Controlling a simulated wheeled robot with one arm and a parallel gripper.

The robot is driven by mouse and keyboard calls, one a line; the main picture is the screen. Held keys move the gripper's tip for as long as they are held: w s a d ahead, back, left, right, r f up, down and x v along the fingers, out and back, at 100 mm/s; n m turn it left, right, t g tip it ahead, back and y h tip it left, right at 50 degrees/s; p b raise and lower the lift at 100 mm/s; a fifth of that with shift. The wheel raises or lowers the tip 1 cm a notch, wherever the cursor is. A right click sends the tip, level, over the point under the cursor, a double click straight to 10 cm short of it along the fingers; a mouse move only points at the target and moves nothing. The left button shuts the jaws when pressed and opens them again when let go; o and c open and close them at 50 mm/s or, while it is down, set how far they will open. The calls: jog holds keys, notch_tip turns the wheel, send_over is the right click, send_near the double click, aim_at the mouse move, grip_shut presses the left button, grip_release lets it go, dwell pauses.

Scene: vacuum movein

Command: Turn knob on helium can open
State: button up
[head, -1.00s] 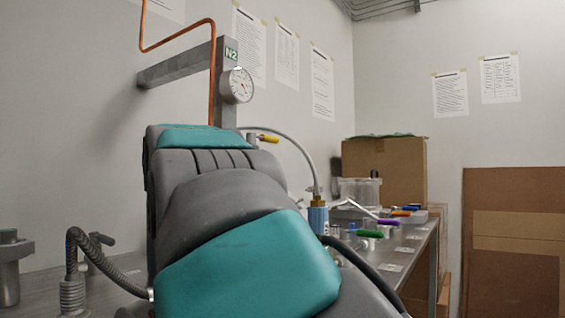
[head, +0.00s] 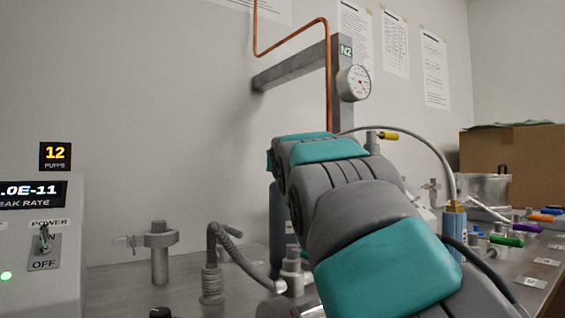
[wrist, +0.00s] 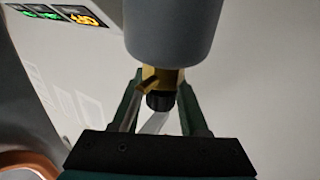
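In the wrist view a grey can (wrist: 168,30) hangs in from the top edge. A brass valve (wrist: 160,80) sits at its end, with a black knob (wrist: 160,101) on it and a small brass lever or spout to the left. My gripper (wrist: 161,82) is open, its two green fingers on either side of the valve and knob. Light gaps show beside the knob; whether a finger touches the valve I cannot tell. In the head view my arm hides the gripper, and a blue-grey cylinder (head: 280,215) shows partly behind the arm; I cannot tell whether it is the can.
On the bench stand a control box (head: 42,250) at left, a metal post with clamp (head: 159,255) and a flexible hose (head: 212,262). A blue cylinder with brass top (head: 453,225) and hose is right of my arm. A gauge (head: 354,83) hangs above near a copper pipe (head: 329,70).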

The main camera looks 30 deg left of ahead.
grip_shut()
jog(key=shift+r, duration=0.1)
jog(key=p, duration=0.2)
jog(key=shift+r+m+h+p, duration=0.3)
jog(key=shift+r+h, duration=0.1)
jog(key=m+t+h+p, duration=0.1)
jog(key=p, duration=0.2)
jog(key=shift+d+h+p, duration=0.15)
jog(key=shift+h+p, duration=0.15)
jog(key=shift+p, duration=0.1)
jog(key=shift+w+d+f+m+t+h+p, duration=0.1)
jog(key=shift+m+t+h+p, duration=0.3)
jog(key=shift+m+h, duration=0.3)
jog(key=shift+d+f+m+t+h+p, duration=0.1)
jog(key=shift+m+t+h+p, duration=0.15)
jog(key=shift+m+t+h, duration=0.45)
jog(key=shift+w+f+h, duration=0.1)
jog(key=shift+f+h, duration=0.1)
jog(key=shift+h, duration=0.5)
jog(key=shift+o, duration=1.9)
grip_release()
jog(key=shift+d, duration=0.1)
